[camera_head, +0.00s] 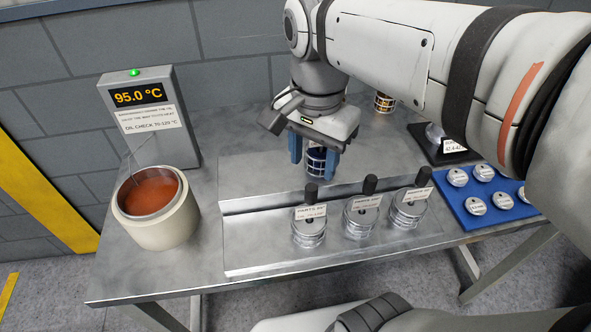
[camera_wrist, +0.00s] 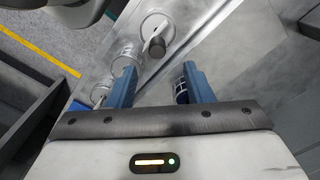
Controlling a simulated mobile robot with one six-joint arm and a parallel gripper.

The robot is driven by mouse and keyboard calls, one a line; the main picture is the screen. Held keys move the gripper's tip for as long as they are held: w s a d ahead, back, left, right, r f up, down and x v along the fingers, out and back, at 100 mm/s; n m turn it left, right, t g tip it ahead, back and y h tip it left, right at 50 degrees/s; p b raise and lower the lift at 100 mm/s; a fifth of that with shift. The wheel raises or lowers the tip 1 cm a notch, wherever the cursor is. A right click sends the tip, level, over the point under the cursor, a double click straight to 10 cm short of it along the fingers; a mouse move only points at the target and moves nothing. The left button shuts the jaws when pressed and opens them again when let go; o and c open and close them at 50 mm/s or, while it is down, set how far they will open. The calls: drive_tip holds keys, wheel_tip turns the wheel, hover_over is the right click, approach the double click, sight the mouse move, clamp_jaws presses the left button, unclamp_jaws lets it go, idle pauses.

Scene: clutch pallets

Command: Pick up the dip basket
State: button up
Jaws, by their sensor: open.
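A small dark-blue cylindrical cage with pale bands (camera_head: 316,160), which looks like a dip basket, stands on the metal table behind the row of lidded pots. My gripper (camera_head: 313,164) is open above it, pointing down, with blue fingers on either side of its upper part in the head view. In the wrist view my gripper (camera_wrist: 160,76) shows both fingers apart, and the cage (camera_wrist: 181,91) lies close to the right finger, partly hidden by it. I cannot tell whether they touch. A similar gold-and-dark cage (camera_head: 384,102) stands farther back, partly behind my arm.
Several clear lidded pots (camera_head: 361,218) with black knobs and labels stand in front of the cage. A cream pot of reddish liquid (camera_head: 184,214) stands left by a 95.0 °C display (camera_head: 139,96). A blue tray (camera_head: 463,206) with silver discs lies right.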

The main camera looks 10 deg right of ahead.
sight(311, 186)
drive_tip(key=f, duration=0.7)
drive_tip(key=shift+s+f, duration=0.3)
drive_tip(key=shift+f, duration=0.1)
drive_tip(key=shift+a, duration=0.1)
clamp_jaws()
idle(0.9)
drive_tip(key=shift+w+r, duration=0.1)
drive_tip(key=shift+r, duration=0.1)
